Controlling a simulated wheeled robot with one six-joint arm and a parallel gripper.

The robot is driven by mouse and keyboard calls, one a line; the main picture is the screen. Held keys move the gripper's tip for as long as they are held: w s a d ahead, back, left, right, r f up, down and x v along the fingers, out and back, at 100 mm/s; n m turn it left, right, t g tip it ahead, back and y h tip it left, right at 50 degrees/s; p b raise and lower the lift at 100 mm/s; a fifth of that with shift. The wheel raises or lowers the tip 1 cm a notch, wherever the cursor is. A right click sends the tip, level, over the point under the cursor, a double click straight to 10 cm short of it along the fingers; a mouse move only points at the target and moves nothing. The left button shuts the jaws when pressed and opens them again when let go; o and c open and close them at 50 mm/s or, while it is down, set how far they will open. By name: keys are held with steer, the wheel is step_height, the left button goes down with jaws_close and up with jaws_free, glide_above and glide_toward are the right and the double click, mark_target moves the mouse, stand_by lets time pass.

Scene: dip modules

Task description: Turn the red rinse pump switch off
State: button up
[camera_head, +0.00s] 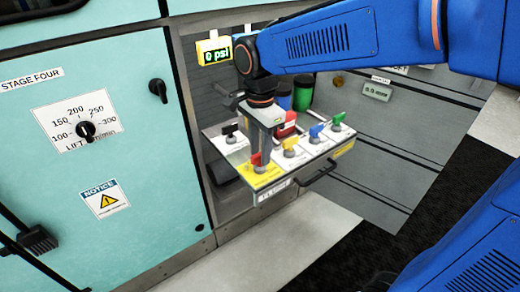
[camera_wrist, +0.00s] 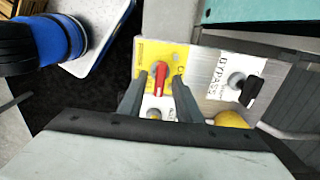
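The red switch (camera_head: 256,160) sits on a yellow plate (camera_head: 265,178) at the front left corner of a pulled-out drawer panel. In the wrist view its red handle (camera_wrist: 160,77) points roughly up and down the picture, slightly tilted, beside partly hidden lettering. My gripper (camera_head: 264,158) is lowered over this switch. In the wrist view, the two fingers of my gripper (camera_wrist: 159,80) stand either side of the red handle, with narrow gaps showing, so it looks open. The lower end of the switch area is partly hidden by the gripper body.
The drawer has a dark handle (camera_head: 318,175). Coloured canisters (camera_head: 302,96) stand behind; a teal cabinet (camera_head: 120,150) is left.

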step_height(320, 180, up, 17)
steer(key=shift+r, duration=0.2)
stand_by(0.5)
steer(key=shift+d, duration=0.1)
steer(key=s+d+f+n+t, duration=0.2)
steer(key=s+d+f+n, duration=0.4)
steer(key=d+f, duration=0.3)
steer(key=s+d+f+n+t, duration=0.2)
steer(key=s+d+f+n, duration=0.3)
steer(key=s+d+f, duration=0.4)
steer(key=d+f, duration=0.1)
steer(key=d, duration=0.6)
steer(key=shift+n+t, duration=0.4)
